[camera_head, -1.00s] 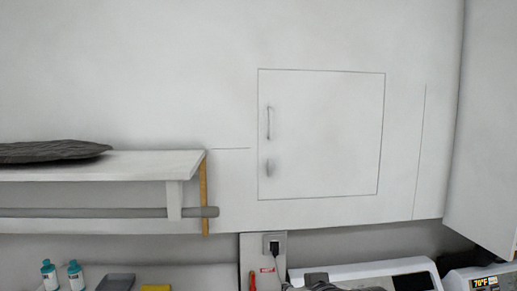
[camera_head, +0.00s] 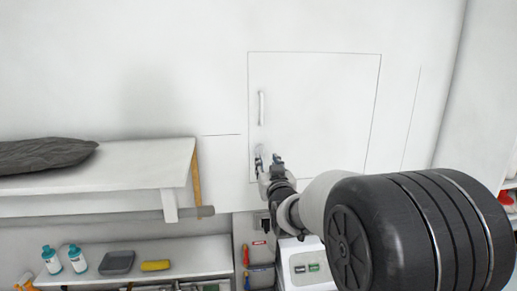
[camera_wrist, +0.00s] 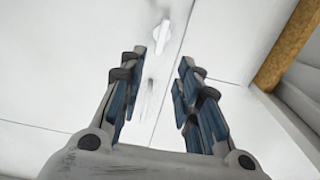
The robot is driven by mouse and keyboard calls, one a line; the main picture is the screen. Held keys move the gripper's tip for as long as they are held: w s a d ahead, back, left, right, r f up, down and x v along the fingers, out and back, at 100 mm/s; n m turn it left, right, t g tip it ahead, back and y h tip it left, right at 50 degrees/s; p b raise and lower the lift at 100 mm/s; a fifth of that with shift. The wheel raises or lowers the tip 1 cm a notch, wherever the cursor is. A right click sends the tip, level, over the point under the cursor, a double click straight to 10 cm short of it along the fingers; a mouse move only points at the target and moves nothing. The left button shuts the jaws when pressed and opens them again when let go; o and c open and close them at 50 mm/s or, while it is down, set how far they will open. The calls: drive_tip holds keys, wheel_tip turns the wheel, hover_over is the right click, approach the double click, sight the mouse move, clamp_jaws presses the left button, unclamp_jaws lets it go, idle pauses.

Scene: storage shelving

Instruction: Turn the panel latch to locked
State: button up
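The white panel (camera_head: 315,105) is flush in the wall, with a slim vertical handle (camera_head: 261,108) near its left edge. The small latch (camera_head: 258,151) is below that handle, partly hidden by my gripper (camera_head: 268,160). In the wrist view, the latch (camera_wrist: 162,36) is a pale elongated piece just beyond the fingertips, roughly between them. My gripper (camera_wrist: 164,58) is open, with clear space between its blue-padded fingers, and appears apart from the latch. The latch's exact turn is hard to tell.
A white shelf (camera_head: 150,178) with a dark cushion (camera_head: 45,154) and a wooden end strip (camera_head: 196,178) juts out to the left. Below are bottles (camera_head: 77,260), a grey tray (camera_head: 117,262) and a yellow item (camera_head: 155,266). The wall above is clear.

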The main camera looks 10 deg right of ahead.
sight(261, 150)
drive_tip(key=w+p, duration=0.3)
drive_tip(key=w, duration=0.7)
drive_tip(key=shift+w, duration=0.15)
drive_tip(key=shift+c, duration=0.5)
clamp_jaws()
